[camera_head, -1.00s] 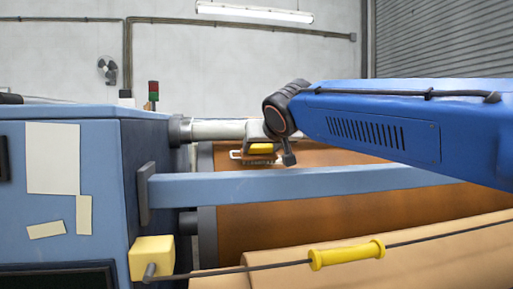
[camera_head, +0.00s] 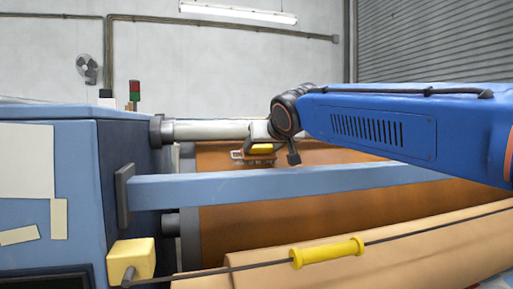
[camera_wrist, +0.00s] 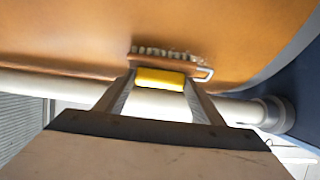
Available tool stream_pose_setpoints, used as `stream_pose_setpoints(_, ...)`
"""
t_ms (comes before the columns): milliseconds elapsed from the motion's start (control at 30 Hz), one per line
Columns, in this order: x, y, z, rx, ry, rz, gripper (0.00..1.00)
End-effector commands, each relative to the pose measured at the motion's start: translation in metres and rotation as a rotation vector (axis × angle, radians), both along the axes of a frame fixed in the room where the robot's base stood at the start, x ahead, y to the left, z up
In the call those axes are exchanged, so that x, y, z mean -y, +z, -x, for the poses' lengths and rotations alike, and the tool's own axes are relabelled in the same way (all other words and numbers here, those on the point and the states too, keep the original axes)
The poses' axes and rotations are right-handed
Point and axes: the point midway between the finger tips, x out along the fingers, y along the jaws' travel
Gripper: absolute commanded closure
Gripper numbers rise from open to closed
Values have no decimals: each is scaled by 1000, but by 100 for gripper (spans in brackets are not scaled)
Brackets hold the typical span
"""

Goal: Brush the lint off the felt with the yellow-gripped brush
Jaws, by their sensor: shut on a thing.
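The brush has a yellow grip (camera_head: 261,148), a brown block and a row of pale bristles. My gripper (camera_head: 260,141) is shut on the yellow grip, which also shows between the fingers in the wrist view (camera_wrist: 160,79). The orange-brown felt (camera_head: 330,221) curves across behind the blue beam. The bristles (camera_wrist: 165,53) face the felt and are at or very close to it; I cannot tell if they press on it. A small wire loop (camera_wrist: 206,74) sticks out at the brush's right end in the wrist view. I cannot make out separate lint.
A blue beam (camera_head: 270,186) crosses in front of the felt, just below the brush. A pale roller (camera_head: 208,130) runs behind the gripper. The blue press housing (camera_head: 75,165) stands at left. A rod with a yellow sleeve (camera_head: 327,252) crosses the front before a tan roll (camera_head: 430,246).

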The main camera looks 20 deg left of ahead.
Motion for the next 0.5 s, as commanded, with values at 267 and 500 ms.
stream_pose_setpoints(267,13,0,-8,-2,-1,1,56)
stream_pose_setpoints(500,21,0,-13,-1,-1,0,56)
